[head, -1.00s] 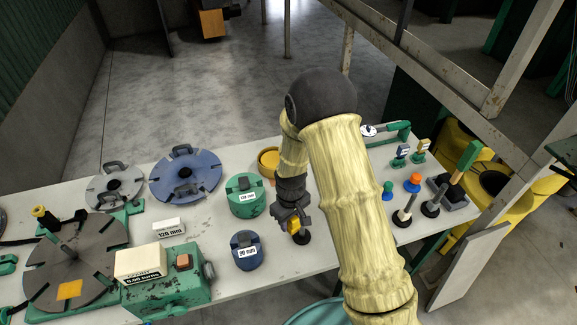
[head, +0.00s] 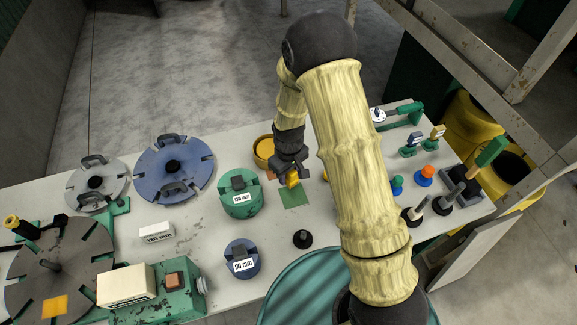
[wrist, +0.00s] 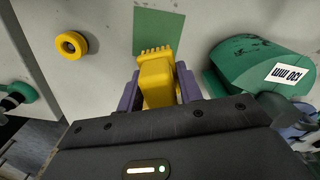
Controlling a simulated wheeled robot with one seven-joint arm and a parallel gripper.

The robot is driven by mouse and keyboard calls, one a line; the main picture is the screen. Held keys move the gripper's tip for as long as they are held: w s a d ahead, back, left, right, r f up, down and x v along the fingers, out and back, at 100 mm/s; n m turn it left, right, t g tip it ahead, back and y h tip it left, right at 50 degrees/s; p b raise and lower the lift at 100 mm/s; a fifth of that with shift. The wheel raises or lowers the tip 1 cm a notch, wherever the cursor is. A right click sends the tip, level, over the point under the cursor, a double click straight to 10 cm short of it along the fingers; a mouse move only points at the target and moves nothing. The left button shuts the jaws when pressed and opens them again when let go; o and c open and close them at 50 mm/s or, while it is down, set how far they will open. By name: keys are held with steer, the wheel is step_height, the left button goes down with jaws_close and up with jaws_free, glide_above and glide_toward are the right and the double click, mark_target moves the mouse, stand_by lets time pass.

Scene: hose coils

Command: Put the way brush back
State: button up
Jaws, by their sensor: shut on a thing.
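My gripper (head: 291,178) is shut on a yellow block with a toothed, bristle-like end, which looks like the way brush (wrist: 157,78); it also shows in the head view (head: 293,180). In the wrist view the gripper fingers (wrist: 157,92) press on both its sides. The brush is over the bench near a flat green square (head: 295,196), which lies just beyond its toothed end in the wrist view (wrist: 158,30). I cannot tell its height above the bench. The green square is bare where it shows.
A green drum (head: 241,196) stands left of the gripper, and a yellow round dish (head: 264,150) behind it. A black peg on a round base (head: 302,239) stands nearer the front edge, with a blue drum (head: 241,260) to its left. A yellow ring (wrist: 71,45) shows in the wrist view.

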steer(key=shift+s, duration=0.25)
steer(key=b, duration=0.4)
glide_above(288, 192)
steer(key=shift+f, duration=2.9)
steer(key=shift+f+b, duration=0.55)
steer(key=shift+f, duration=0.05)
steer(key=o, duration=1)
steer(key=shift+o, duration=0.2)
steer(key=shift+r, duration=0.15)
steer(key=shift+r+p, duration=2.9)
steer(key=shift+r, duration=1)
